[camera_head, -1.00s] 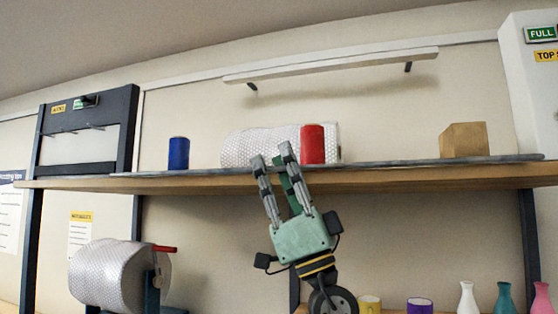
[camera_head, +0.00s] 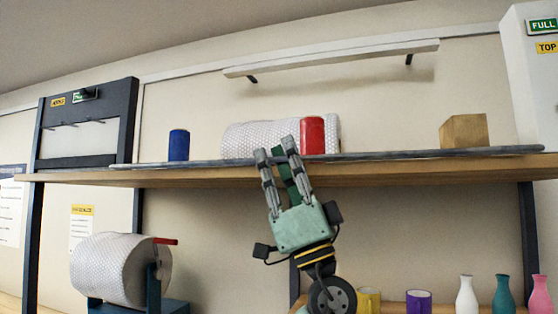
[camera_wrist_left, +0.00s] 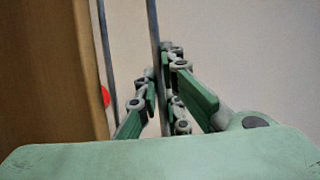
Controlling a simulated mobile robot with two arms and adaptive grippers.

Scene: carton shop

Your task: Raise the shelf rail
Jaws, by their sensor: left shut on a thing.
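The shelf rail (camera_head: 400,156) is a long thin grey bar along the front edge of the wooden shelf, nearly level in the picture. My left gripper (camera_head: 275,149) reaches up from below and is shut on the rail left of its middle, in front of the bubble-wrap roll. In the left wrist view the rail (camera_wrist_left: 155,45) runs between the fingers (camera_wrist_left: 158,88), apart from the shelf's edge in the picture. The fingers hide a short part of the rail. My right gripper is not in view.
On the shelf (camera_head: 420,176) stand a blue can (camera_head: 179,145), a red can (camera_head: 312,136), a bubble-wrap roll (camera_head: 255,138) and a wooden block (camera_head: 464,131). A white bar (camera_head: 340,58) hangs on the wall above. Cups and vases stand below right. A large roll (camera_head: 110,268) is below left.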

